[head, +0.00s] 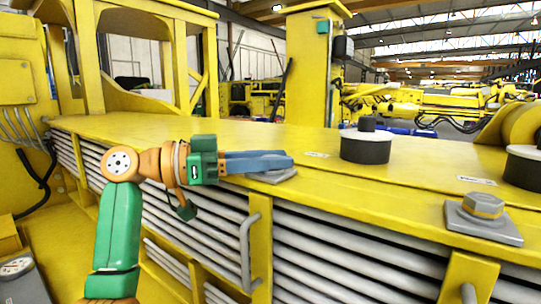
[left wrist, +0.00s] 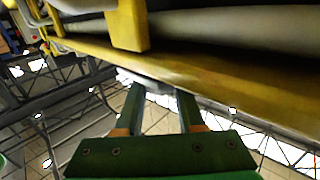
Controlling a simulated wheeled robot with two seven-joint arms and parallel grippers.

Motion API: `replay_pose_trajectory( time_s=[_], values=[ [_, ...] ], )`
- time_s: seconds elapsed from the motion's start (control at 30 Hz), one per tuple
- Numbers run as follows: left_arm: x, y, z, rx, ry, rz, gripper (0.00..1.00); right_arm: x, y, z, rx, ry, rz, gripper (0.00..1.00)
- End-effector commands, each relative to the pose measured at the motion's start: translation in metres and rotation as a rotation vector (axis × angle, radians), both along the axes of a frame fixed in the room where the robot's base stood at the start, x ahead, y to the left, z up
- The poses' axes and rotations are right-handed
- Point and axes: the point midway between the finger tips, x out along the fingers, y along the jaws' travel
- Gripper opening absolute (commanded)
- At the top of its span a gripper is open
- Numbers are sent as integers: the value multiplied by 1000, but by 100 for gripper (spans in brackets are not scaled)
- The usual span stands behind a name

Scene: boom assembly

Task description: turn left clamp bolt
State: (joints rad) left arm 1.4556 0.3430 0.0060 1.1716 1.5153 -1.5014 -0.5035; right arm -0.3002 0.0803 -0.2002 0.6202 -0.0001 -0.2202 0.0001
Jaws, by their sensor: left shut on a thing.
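My left gripper (head: 288,161) reaches in from the left along the top of the yellow beam, its blue fingers level above the left clamp's grey plate (head: 276,177). It is shut on the left clamp bolt, which the fingers hide in the head view. In the left wrist view the two fingers (left wrist: 160,98) stand apart, with a grey part (left wrist: 150,85) at their tips by the beam edge; the bolt's shape is not clear there. A second clamp, a hex bolt (head: 484,205) on a grey plate, sits at the right. My right gripper is not in view.
A black-and-white round cap (head: 366,147) stands on the beam top (head: 225,134) right of my gripper, and another (head: 523,168) at the right edge. A grey handle (head: 246,250) and ribbed side panels lie below the beam's edge. A yellow post (head: 309,75) rises behind.

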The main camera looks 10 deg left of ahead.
Motion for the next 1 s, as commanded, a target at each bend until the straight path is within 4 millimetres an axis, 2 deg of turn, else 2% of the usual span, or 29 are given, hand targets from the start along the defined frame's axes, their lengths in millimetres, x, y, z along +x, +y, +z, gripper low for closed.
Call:
replay_pose_trajectory(
  time_s=[0.4, 0.97, 1.0],
  values=[
    [0, 0, 3, -4, -3, -158, 0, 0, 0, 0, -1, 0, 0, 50],
    [0, 0, 2, -2, -4, -182, 0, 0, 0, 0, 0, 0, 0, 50],
    [0, 0, 2, -2, -4, -182, 43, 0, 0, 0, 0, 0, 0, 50]
  ],
)
